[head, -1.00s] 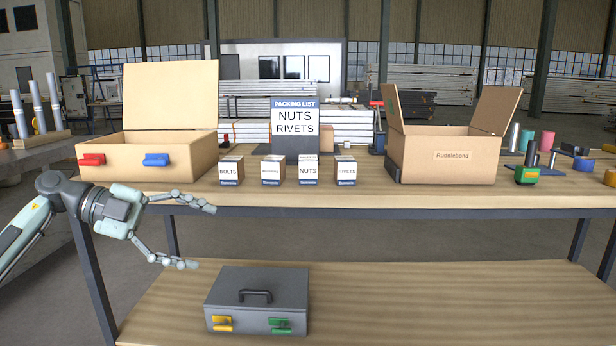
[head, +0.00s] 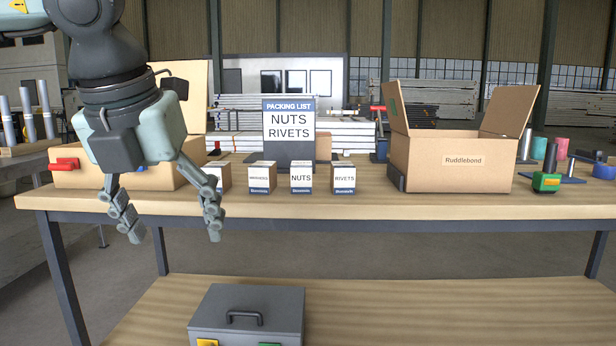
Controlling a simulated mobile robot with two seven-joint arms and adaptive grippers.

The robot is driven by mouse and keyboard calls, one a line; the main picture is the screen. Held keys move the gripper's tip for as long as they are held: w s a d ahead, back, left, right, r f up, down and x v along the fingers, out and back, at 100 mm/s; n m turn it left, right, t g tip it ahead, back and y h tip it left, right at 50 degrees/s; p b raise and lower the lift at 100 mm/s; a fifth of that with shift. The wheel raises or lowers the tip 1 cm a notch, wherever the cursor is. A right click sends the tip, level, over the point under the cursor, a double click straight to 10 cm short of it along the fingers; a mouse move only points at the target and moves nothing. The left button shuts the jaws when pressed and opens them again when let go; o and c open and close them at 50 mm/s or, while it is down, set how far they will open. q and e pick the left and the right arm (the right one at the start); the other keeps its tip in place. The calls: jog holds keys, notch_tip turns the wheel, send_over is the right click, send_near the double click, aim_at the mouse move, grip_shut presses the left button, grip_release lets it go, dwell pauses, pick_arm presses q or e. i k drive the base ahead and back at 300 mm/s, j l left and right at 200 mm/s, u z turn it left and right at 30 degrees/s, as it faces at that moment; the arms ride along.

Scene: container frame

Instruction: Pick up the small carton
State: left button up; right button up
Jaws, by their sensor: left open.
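Several small white-and-brown cartons with blue bases stand in a row on the table. The leftmost carton (head: 225,180) is partly hidden behind a finger of my left gripper. To its right stand a carton with a label too small to read (head: 262,178), the nuts carton (head: 301,178) and the rivets carton (head: 343,178). My left gripper (head: 174,232) is open and empty, fingers pointing down. In the picture it overlaps the table's front edge, left of the row; its depth is hard to tell. My right gripper is not in view.
A packing list sign (head: 289,132) reading nuts and rivets stands behind the cartons. An open Ruddlebond box (head: 450,165) stands at right. A grey toolbox (head: 247,312) sits on the lower shelf.

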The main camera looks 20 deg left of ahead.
aim_at(302, 171)
jog(key=i, duration=1.7)
